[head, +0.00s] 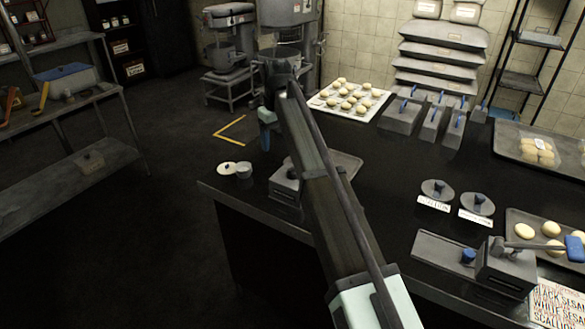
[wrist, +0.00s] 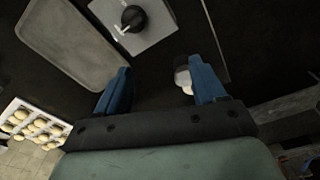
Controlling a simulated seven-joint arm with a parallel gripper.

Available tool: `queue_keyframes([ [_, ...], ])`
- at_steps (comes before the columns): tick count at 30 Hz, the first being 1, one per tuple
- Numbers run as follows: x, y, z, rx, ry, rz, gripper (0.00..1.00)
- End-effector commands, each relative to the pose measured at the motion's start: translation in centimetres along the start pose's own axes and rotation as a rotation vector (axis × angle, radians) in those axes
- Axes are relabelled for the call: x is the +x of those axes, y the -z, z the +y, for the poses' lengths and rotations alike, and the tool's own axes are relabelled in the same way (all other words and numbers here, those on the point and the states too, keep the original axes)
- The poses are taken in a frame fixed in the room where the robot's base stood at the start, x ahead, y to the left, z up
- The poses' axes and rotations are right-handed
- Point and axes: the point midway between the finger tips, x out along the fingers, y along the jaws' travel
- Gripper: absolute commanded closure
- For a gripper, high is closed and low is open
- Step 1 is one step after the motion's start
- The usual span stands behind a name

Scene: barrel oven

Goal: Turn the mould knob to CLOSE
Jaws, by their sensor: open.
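A round black knob (wrist: 133,18) with a pale pointer mark sits on a square light-grey plate (wrist: 150,42) at the top of the wrist view. In the head view a low metal box (head: 284,187) on the counter seems to be the same unit, partly hidden by my arm. I cannot read any CLOSE marking. My gripper (wrist: 160,84) is open and empty, its blue fingers apart, and not touching the knob. In the head view my gripper (head: 267,132) hangs above the counter's far left edge, beyond the box, with one blue finger clearly showing.
Small round white containers (head: 244,170) stand by the box. A grey tray (wrist: 65,40) lies beside the knob plate. A tray of dough balls (head: 348,98) is at the back. Two labelled round devices (head: 438,189) and a blue-handled press (head: 505,266) are on the right.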

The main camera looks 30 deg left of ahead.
Motion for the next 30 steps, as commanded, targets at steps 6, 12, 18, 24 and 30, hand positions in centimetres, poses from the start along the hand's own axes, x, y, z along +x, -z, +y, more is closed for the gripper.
queue_keyframes([
  [6,-2.7,-2.3,3.8,0.006,0.016,-0.082,0.3],
  [12,-1.6,-2.8,3.9,0.005,0.019,-0.093,0.3],
  [18,1.5,-3.1,3.8,0.005,0.019,-0.092,0.3],
  [24,5.1,-3.4,3.7,0.004,0.019,-0.091,0.3],
  [30,8.2,-3.6,3.7,0.004,0.019,-0.091,0.3],
])
